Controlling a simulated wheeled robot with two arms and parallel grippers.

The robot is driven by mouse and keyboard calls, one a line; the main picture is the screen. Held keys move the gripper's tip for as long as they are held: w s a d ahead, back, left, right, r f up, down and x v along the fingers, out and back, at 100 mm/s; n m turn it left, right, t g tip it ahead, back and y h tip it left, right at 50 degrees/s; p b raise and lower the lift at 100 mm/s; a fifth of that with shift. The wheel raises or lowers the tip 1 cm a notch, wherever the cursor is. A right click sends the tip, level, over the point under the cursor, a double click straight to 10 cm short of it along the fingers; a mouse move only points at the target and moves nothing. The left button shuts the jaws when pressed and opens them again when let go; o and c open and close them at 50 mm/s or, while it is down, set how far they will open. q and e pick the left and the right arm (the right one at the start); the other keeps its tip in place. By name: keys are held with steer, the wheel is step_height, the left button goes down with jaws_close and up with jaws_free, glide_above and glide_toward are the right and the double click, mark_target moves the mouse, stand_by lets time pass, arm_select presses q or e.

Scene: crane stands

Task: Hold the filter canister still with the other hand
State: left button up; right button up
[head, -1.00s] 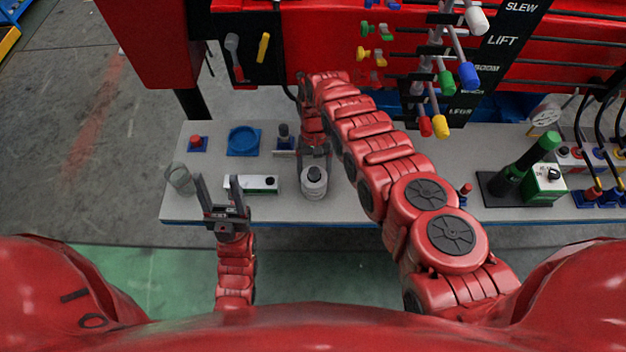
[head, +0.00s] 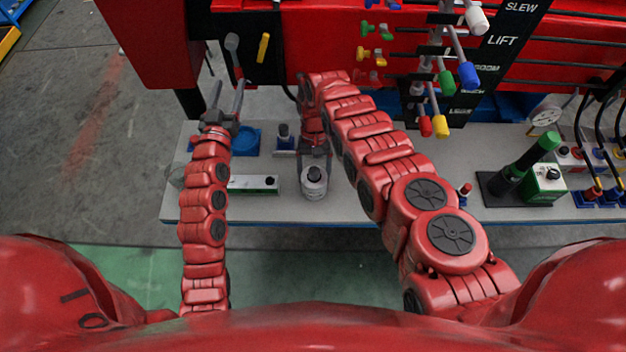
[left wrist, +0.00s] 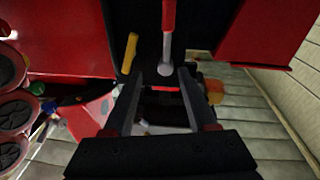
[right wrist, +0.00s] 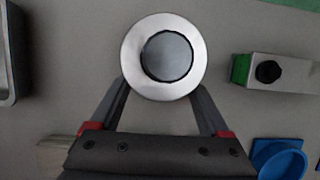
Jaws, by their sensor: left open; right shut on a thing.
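The filter canister (head: 314,181), a grey-white cylinder with a dark top, stands upright near the front edge of the bench. In the right wrist view its round silver rim and dark centre (right wrist: 166,54) lie between the fingertips. My right gripper (head: 313,158) is shut on the canister from behind; it also shows in the right wrist view (right wrist: 163,100). My left gripper (head: 225,98) is open and empty, raised over the back left of the bench, apart from the canister. In the left wrist view my left gripper (left wrist: 162,88) points at a dark panel.
On the bench (head: 390,205) are a blue dish (head: 247,141), a white-and-green box (head: 254,184) and a green-capped cylinder (head: 527,160). Coloured crane levers hang at upper right.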

arm_select(q)
steer(key=d+f+m+g+h, duration=0.2)
steer(key=d+m+g+h, duration=0.1)
steer(key=d+h, duration=0.15)
steer(key=m+g, duration=0.9)
steer(key=g, duration=0.3)
glide_toward(311, 172)
steer(key=f, duration=0.2)
steer(key=shift+h, duration=0.45)
steer(key=x, duration=0.8)
steer(key=shift+w+d+r, duration=0.2)
steer(key=shift+w, duration=0.15)
jaws_close()
